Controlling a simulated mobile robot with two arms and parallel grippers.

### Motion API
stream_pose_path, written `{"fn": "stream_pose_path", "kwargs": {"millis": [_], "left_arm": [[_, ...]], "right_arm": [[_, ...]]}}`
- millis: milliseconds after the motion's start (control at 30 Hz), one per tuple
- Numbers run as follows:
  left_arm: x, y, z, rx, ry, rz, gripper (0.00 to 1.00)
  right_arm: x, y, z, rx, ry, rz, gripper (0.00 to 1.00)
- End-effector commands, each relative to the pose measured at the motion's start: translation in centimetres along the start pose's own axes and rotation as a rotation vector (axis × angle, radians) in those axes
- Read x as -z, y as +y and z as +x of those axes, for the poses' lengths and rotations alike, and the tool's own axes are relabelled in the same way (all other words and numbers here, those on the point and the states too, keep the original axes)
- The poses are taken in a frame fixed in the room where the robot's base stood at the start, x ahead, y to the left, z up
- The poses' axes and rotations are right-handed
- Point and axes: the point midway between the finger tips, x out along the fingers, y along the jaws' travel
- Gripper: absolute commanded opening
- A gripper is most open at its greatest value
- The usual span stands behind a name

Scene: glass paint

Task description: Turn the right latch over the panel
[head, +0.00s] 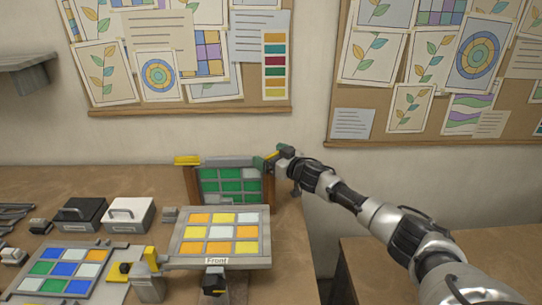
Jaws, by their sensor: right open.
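A panel of green panes (231,186) stands upright at the back of the table, between wooden posts under a grey top bar (228,162). A yellow latch (187,160) sits at the top left corner of this frame and points out to the left. My right gripper (272,157) is at the frame's top right corner, open. A small yellow and green piece shows at its fingers, where the right latch would be; the gripper covers most of it, so its angle and any contact are unclear. My left gripper is not in view.
A tilted panel marked "Front" (218,236), with orange, yellow and white panes, stands before the green one. Black (82,217) and white (130,215) boxes with handles and a blue, green and orange panel (61,270) are at left. A gap separates the two tables.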

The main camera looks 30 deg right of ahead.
Motion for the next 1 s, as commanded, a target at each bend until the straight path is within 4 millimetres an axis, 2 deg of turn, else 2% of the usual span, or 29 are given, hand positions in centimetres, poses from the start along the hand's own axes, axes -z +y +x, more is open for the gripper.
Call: {"fn": "stream_pose_path", "kwargs": {"millis": [67, 300, 333, 667, 867, 1000], "left_arm": [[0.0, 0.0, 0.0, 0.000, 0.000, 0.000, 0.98], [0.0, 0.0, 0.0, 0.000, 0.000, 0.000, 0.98], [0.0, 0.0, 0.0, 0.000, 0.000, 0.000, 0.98], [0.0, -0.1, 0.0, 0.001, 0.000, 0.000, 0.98], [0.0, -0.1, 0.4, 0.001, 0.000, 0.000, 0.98], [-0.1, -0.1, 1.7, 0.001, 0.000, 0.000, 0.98]], "right_arm": [[0.0, 0.0, 0.0, 0.000, 0.000, 0.000, 1.00], [0.0, 0.0, 0.0, 0.000, 0.000, 0.000, 0.63], [0.0, 0.0, 0.0, 0.000, 0.000, 0.000, 0.61], [-0.1, -0.1, -0.1, -0.058, 0.000, 0.002, 0.61], [-0.3, -0.2, 0.0, -0.183, 0.001, 0.006, 0.61], [-0.6, -0.2, 0.0, -0.301, 0.003, 0.010, 0.61]]}}
